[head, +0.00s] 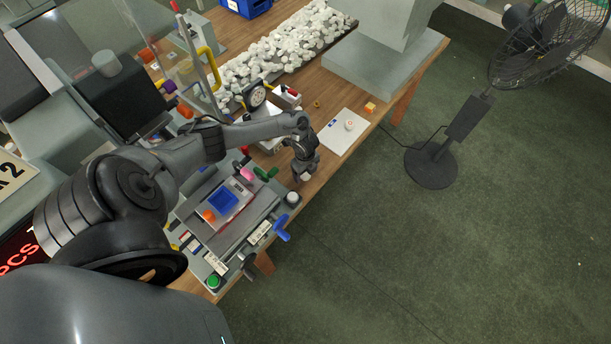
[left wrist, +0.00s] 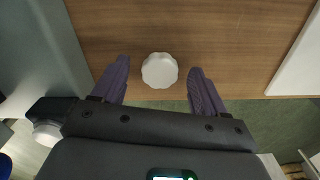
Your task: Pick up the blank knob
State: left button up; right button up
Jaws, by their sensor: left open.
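The blank knob (left wrist: 160,70) is a round white piece with a scalloped rim, lying on the brown wooden table near its edge in the left wrist view. My left gripper (left wrist: 159,66) is open, with its two dark ridged fingers on either side of the knob and a gap showing on both sides. Its height above the knob is hard to judge. In the head view my left gripper (head: 303,173) points down at the table between the printer and a white board; the knob is hidden there. My right gripper is not in view.
The pad printer bed (head: 240,217) with a blue tray (head: 223,200) stands close left of the gripper. A white board (head: 345,134) with a small round piece on it lies to the right. A heap of white pieces (head: 285,45) is at the back.

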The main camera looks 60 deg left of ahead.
pick_arm(q)
jog(key=c, duration=1.1)
jog(key=shift+r, duration=0.15)
jog(key=shift+c, duration=0.2)
